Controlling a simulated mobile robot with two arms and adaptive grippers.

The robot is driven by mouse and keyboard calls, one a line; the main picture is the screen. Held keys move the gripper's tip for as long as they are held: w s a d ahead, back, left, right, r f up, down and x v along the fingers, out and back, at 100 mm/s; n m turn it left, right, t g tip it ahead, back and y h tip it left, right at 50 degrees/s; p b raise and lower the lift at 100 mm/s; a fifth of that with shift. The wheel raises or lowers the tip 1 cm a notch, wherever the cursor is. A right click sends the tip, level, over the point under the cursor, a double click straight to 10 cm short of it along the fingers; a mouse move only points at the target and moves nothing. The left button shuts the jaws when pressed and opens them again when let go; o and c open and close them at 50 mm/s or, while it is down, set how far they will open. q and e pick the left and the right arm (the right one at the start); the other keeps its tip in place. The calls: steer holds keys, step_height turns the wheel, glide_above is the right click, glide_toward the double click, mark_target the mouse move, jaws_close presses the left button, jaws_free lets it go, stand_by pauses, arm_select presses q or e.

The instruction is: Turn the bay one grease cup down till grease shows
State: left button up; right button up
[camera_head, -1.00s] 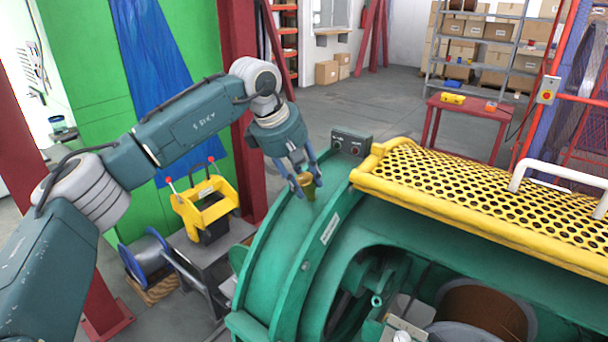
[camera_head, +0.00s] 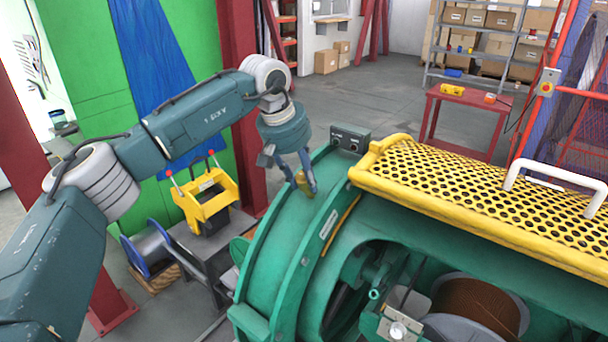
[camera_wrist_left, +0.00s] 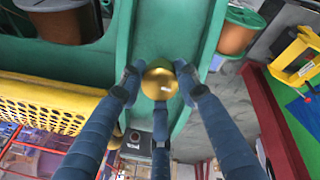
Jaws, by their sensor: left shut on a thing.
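The grease cup (camera_head: 303,181) is a small brass-coloured cup on top of the green curved housing (camera_head: 285,235) of the strander. It also shows from above as a round gold dome in the left wrist view (camera_wrist_left: 158,83). My left gripper (camera_head: 306,186) is shut on it, its blue fingers around the cup's sides. The fingers hide most of the cup in the head view. I cannot make out grease at its base. A thin orange-yellow strip (camera_head: 341,225) runs along the housing near a white label; I cannot tell what it is. My right gripper is not in view.
A grey control box (camera_head: 350,138) stands just behind the cup. A spool of brown wire (camera_head: 478,305) sits inside the machine. A red table (camera_head: 465,115) stands behind.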

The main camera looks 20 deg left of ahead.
arm_select(q)
steer(key=shift+m, duration=0.5)
steer(key=shift+s+f, duration=0.1)
steer(key=o, duration=1.1)
steer(key=shift+s+a+r, duration=0.1)
steer(key=shift+r, duration=0.55)
steer(key=v, duration=1)
steer(key=shift+s+r, duration=0.2)
steer(key=shift+r, duration=0.15)
steer(key=shift+f, duration=0.1)
